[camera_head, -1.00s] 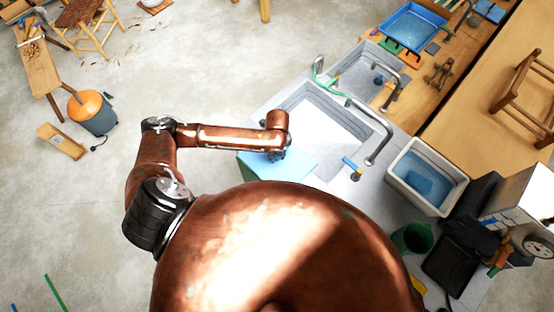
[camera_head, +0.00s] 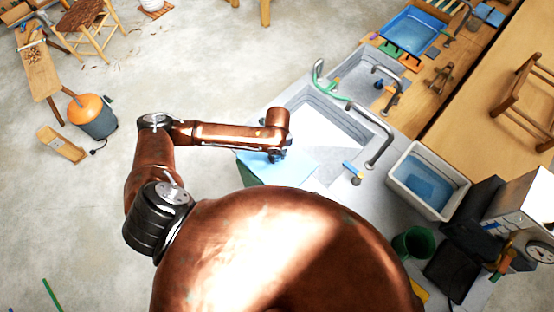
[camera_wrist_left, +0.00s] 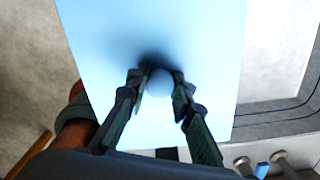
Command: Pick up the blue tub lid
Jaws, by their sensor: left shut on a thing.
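The blue tub lid (camera_head: 299,167) is a flat light-blue panel at the near left edge of the sink counter, partly covered by my left arm. My left gripper (camera_head: 275,156) is over it. In the left wrist view the lid (camera_wrist_left: 205,40) fills the middle, with a round light-blue knob (camera_wrist_left: 160,84) standing on it. The two dark fingers of my left gripper (camera_wrist_left: 162,85) are closed around the knob. A strip of dark green (camera_head: 248,173) shows below the lid's left edge; what lies under the lid is mostly hidden. My right gripper is not in view.
A sink basin (camera_head: 325,118) with a tap (camera_head: 381,145) lies just beyond the lid. A grey tub (camera_head: 405,182) and a green bucket (camera_head: 412,243) stand to the right. Open concrete floor (camera_head: 200,75) lies to the left.

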